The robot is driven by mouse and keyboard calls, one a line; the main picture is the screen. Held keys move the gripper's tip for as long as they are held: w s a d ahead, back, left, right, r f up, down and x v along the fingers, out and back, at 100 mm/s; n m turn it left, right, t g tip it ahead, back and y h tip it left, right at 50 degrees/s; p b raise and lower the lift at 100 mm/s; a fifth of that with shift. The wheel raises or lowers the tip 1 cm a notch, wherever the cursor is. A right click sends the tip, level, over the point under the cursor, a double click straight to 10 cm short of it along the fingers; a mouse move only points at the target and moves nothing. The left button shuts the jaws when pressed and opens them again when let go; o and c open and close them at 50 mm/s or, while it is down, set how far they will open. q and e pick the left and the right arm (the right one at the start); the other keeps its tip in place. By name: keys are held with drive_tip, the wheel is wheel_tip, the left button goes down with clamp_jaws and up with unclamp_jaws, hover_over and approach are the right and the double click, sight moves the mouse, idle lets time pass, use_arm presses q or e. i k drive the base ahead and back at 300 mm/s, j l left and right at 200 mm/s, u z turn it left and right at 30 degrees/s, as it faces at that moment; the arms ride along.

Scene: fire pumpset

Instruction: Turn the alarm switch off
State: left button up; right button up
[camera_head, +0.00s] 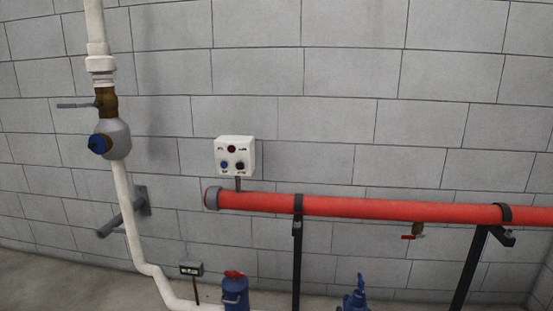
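A small white control box (235,156) is fixed to the grey block wall, a little left of the middle of the head view. Its front carries a dark red round part (231,149) at the top, a blue knob (225,165) at lower left and a black knob (240,166) at lower right. The labels are too small to read, so I cannot tell which one is the alarm switch or how it is set. Neither of my grippers shows in the head view.
A red pipe (400,209) runs right from just below the box, held by black supports (297,250). A white pipe (123,190) with a grey and blue fitting (112,139) stands at left. Blue equipment (235,293) with a red handle stands below. The wall around the box is clear.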

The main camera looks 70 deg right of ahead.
sight(240, 166)
drive_tip(key=z, duration=1.95)
